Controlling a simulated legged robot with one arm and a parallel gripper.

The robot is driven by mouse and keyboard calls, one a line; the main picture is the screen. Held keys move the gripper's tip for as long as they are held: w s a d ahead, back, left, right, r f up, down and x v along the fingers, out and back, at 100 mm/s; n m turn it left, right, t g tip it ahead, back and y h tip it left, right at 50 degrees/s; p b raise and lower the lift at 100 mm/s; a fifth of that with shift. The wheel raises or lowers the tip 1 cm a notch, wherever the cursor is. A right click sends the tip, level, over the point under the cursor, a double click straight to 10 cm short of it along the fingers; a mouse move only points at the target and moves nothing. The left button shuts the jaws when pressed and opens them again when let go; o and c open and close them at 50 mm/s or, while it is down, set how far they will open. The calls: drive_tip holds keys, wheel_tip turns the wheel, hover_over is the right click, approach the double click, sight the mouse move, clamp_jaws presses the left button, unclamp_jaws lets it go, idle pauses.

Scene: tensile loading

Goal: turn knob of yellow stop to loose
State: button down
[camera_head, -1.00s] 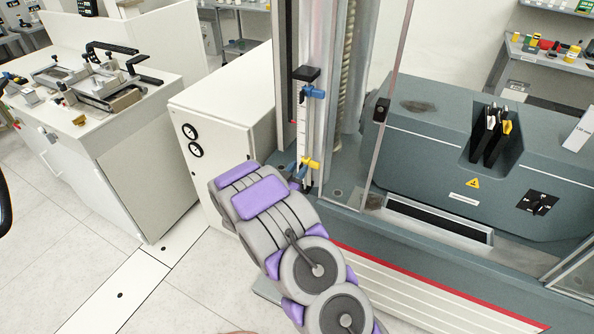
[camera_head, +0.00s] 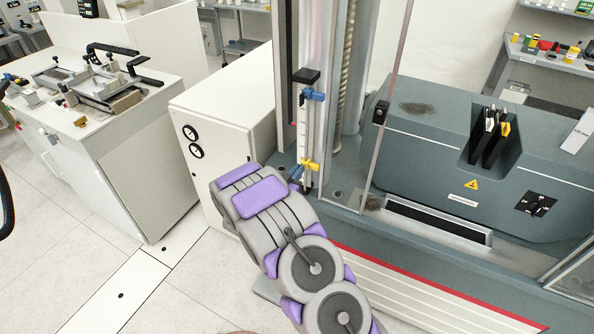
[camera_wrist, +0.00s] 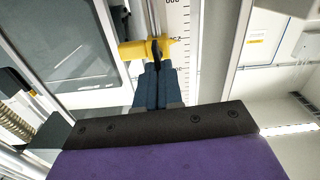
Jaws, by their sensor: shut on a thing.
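The yellow stop (camera_head: 309,165) sits low on the upright scale rod of the testing machine. In the wrist view the yellow stop (camera_wrist: 134,50) spans the rod beside a white ruled scale. My gripper (camera_wrist: 157,70) has its two blue-grey fingers close together at the stop, shut on its knob. The fingers hide most of the knob, so its turn angle cannot be told. In the head view my arm covers most of the gripper, just below and left of the stop.
A blue stop (camera_head: 314,95) sits higher on the same rod. A clear guard panel (camera_head: 388,110) stands to the right of the rod. A white cabinet (camera_head: 225,125) stands close on the left. The grey machine base (camera_head: 440,185) lies to the right.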

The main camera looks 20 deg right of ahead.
drive_tip(key=shift+w+a+f+n+p, duration=0.2)
drive_tip(key=shift+n+p, duration=1.9)
drive_tip(key=shift+n, duration=0.8)
drive_tip(key=shift+w+a+f+n+p, duration=0.15)
drive_tip(key=shift+w+f+n+p, duration=0.1)
drive_tip(key=shift+n+p, duration=2.25)
drive_tip(key=shift+w+a+f+n+p, duration=0.2)
drive_tip(key=shift+n+p, duration=1.45)
drive_tip(key=shift+n, duration=1.65)
drive_tip(key=c, duration=1.4)
unclamp_jaws()
drive_tip(key=shift+w+f, duration=0.1)
drive_tip(key=shift+w, duration=0.05)
drive_tip(key=shift+o, duration=0.6)
drive_tip(key=shift+s, duration=0.2)
drive_tip(key=v, duration=1.7)
drive_tip(key=shift+a+b, duration=0.2)
drive_tip(key=shift+b, duration=0.25)
